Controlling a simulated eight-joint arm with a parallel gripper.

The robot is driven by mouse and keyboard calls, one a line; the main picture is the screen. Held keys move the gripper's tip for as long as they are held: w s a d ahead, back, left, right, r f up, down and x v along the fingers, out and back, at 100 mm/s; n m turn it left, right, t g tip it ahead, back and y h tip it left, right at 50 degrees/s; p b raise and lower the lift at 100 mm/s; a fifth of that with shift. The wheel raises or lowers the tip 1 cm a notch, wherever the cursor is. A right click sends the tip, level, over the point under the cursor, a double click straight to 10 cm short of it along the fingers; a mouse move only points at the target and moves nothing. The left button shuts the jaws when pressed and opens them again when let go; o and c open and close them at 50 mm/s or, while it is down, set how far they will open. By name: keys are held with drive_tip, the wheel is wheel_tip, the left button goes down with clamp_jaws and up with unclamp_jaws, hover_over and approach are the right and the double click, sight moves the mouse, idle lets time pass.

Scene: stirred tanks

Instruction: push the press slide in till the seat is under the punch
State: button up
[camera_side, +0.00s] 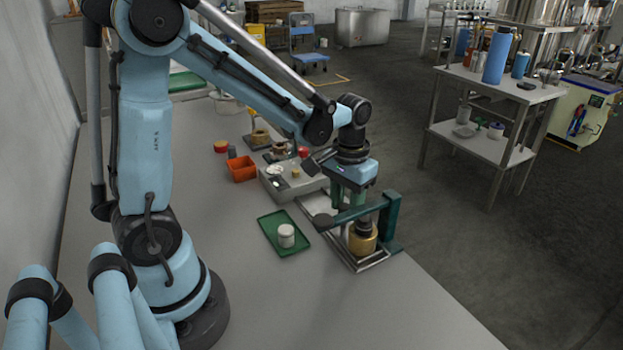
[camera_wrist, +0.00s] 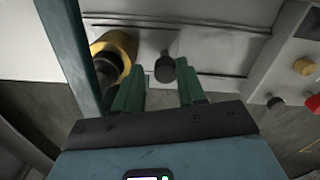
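The press has a green frame (camera_side: 393,222) at the bench's right edge, with a beam reaching left. A brass cylindrical piece (camera_side: 362,243) stands below the beam on the pale rails; the wrist view shows it as a brass ring (camera_wrist: 128,43) with a dark round punch (camera_wrist: 107,68) overlapping it. I cannot tell how well they line up. A dark knob (camera_wrist: 165,69) stands on the slide track beside the brass piece. My gripper (camera_side: 348,202) is above the press, its green fingers apart; in the wrist view the fingertips (camera_wrist: 157,75) flank the knob without visibly gripping it.
A green tray (camera_side: 268,240) with a pale cup (camera_side: 286,235) lies left of the press. A grey box (camera_side: 297,184) with knobs and an orange bin (camera_side: 242,169) stand behind. The bench front is clear.

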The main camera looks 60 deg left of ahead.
idle(0.5)
drive_tip(key=shift+r, duration=0.15)
wheel_tip(320, 180, up, 12)
idle(0.6)
drive_tip(key=s+d+f+m+t, duration=0.3)
drive_tip(key=s+d+f+t, duration=0.1)
drive_tip(key=s+t, duration=0.2)
drive_tip(key=shift+t, duration=0.6)
